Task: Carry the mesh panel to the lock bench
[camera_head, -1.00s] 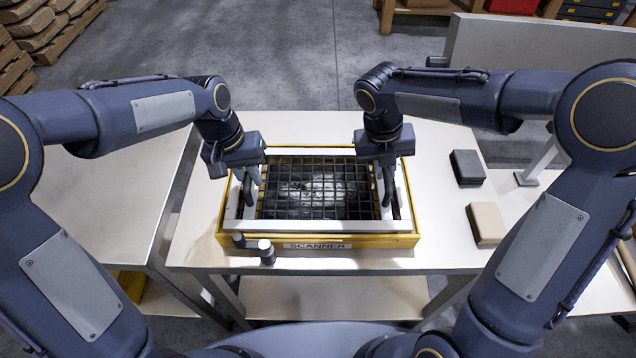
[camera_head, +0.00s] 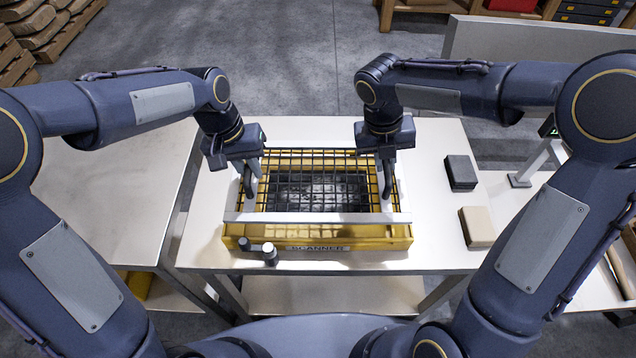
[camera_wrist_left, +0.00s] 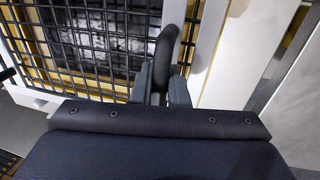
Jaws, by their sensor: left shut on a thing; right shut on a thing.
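The mesh panel (camera_head: 318,216) is a black wire grid in a pale frame with a black handle on each side. It hangs level above the yellow scanner box (camera_head: 375,237), and a dark, shiny thing (camera_head: 318,190) shows through the mesh. My left gripper (camera_head: 249,184) is shut on the panel's left handle. In the left wrist view my fingers (camera_wrist_left: 163,85) close around that curved black handle (camera_wrist_left: 167,42). My right gripper (camera_head: 386,180) is shut on the right handle, which is mostly hidden by the fingers.
The scanner stands on a white table (camera_head: 205,235). A black block (camera_head: 461,172) and a tan block (camera_head: 477,227) lie to its right. Another pale table (camera_head: 105,215) stands at left, and a bench with a grey upright (camera_head: 535,165) at right.

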